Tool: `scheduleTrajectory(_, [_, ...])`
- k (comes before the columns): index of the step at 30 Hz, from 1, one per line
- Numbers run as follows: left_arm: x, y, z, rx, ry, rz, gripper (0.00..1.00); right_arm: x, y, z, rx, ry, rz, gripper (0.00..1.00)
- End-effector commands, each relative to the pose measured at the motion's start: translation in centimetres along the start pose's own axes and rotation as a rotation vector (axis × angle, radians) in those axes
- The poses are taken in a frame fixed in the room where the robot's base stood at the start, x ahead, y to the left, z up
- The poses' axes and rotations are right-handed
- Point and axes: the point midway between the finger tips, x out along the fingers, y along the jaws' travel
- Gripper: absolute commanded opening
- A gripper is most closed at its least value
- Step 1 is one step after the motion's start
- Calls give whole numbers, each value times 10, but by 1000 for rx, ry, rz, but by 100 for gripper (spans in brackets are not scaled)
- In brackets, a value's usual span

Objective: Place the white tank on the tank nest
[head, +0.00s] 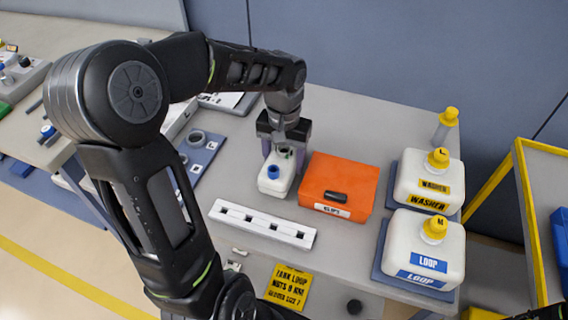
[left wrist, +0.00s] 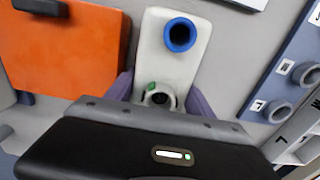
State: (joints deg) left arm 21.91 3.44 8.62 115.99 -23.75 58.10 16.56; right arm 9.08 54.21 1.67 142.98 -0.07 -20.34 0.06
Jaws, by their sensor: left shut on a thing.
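The white tank (head: 271,183) is a small white block-shaped vessel with a blue cap, at the middle of the bench in the head view. It also shows in the left wrist view (left wrist: 172,55), with a dark round port and a small green mark near the gripper. My left gripper (head: 284,152) is shut on the tank, its purple-grey fingers on either side in the left wrist view (left wrist: 158,97). The tank looks upright; I cannot tell whether it touches the bench. I cannot pick out the tank nest for certain.
An orange box (head: 338,184) stands close right of the tank. A white slotted bar (head: 262,223) lies in front. A blue-grey board with rings (head: 207,150) is at left. Jugs labelled WASHER (head: 407,174) and LOOP (head: 402,237) stand at right. Bench behind the orange box is clear.

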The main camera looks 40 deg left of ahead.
Motion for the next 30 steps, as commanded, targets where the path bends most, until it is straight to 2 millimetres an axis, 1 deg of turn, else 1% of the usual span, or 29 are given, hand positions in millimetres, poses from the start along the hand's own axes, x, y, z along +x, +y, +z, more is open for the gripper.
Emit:
scheduleTrajectory(1, [8, 0, 1, 0, -4, 0, 5, -1, 0, 0, 0, 0, 0, 100])
scheduleTrajectory(3, [16, 0, 0, 1, -2, 0, 5, -1, 0, 0, 0, 0, 0, 100])
scheduleTrajectory(5, [20, 0, 0, 2, -1, 0, 5, -1, 0, 0, 0, 0, 0, 100])
scheduleTrajectory(12, [20, 0, 0, 1, 1, 0, 5, -1, 0, 0, 0, 0, 0, 100])
scheduleTrajectory(16, [25, 0, 0, 1, 0, 0, 5, 2, 1, 0, 0, 0, 0, 100])
scheduleTrajectory(17, [25, 0, 0, 1, 0, 0, 62, 2, 1, 0, 0, 0, 0, 100])
scheduleTrajectory(20, [24, 0, 0, 1, -1, 0, 71, 1, 0, 0, 0, 0, 0, 100])
scheduleTrajectory(27, [24, 0, 0, 1, -1, 0, 71, 1, 0, 0, 0, 0, 0, 100])
scheduleTrajectory(30, [20, 0, 0, 1, 0, 0, 71, -2, -1, 0, 0, 0, 0, 100])
